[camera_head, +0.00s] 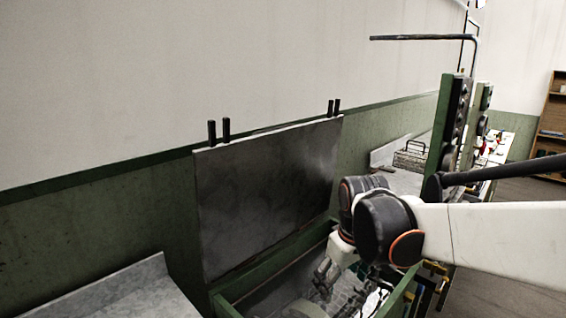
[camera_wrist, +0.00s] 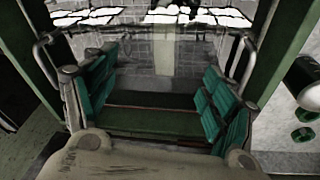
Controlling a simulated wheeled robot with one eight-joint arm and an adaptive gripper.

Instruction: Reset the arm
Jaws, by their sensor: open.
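My gripper (camera_head: 324,278) points down over the green-walled basin (camera_head: 262,284) at the bottom middle of the head view. My white and black arm reaches in from the right. In the wrist view my gripper (camera_wrist: 157,98) is open, with its green-padded fingers wide apart on the left and right. I see nothing held between them. The inside of the basin is partly hidden by my arm.
A dark grey upright panel (camera_head: 265,195) stands behind the basin. A green post (camera_head: 449,125) rises beside my arm. A wire basket (camera_head: 409,157) rests on the counter behind. A pale ledge (camera_head: 125,292) lies at lower left. Open floor shows at right.

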